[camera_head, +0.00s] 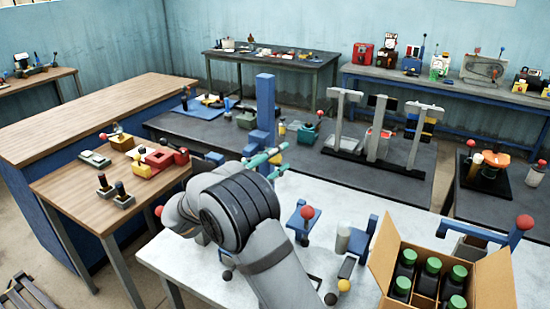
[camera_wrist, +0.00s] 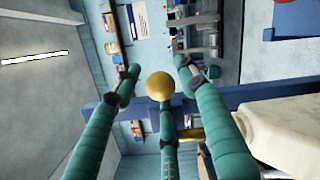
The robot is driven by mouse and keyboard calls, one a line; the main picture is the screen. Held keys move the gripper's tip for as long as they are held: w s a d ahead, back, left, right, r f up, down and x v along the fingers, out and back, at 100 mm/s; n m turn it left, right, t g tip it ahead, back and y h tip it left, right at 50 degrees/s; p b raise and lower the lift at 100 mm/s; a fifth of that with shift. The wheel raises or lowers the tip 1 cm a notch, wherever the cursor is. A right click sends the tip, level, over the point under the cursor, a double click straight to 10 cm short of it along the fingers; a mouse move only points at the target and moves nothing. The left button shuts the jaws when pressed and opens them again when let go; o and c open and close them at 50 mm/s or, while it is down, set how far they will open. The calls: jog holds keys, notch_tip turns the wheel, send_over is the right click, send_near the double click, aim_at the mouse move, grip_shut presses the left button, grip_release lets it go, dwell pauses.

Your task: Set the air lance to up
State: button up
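My gripper (camera_head: 279,157) has teal fingers, spread apart, close to a tall blue post (camera_head: 265,105) at the middle of the head view. In the wrist view, my gripper (camera_wrist: 157,70) is open, with a yellow ball knob (camera_wrist: 160,86) in the space between the fingertips. The knob overlaps the tip of the middle finger; I cannot tell whether they touch. A blue bar (camera_wrist: 245,103) crosses behind the fingers, with a brass-coloured piece (camera_wrist: 191,134) near it. No label marks the air lance, and I cannot tell which part it is. The knob's stem is hidden.
Below my arm is a white-topped table (camera_head: 205,277) with a red-knobbed blue fixture (camera_head: 302,220) and an open carton (camera_head: 492,283) of green-capped bottles. A dark bench (camera_head: 350,183) behind carries grey T-shaped stands (camera_head: 378,125). A wooden table (camera_head: 75,195) stands left.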

grip_shut()
dwell(0.5)
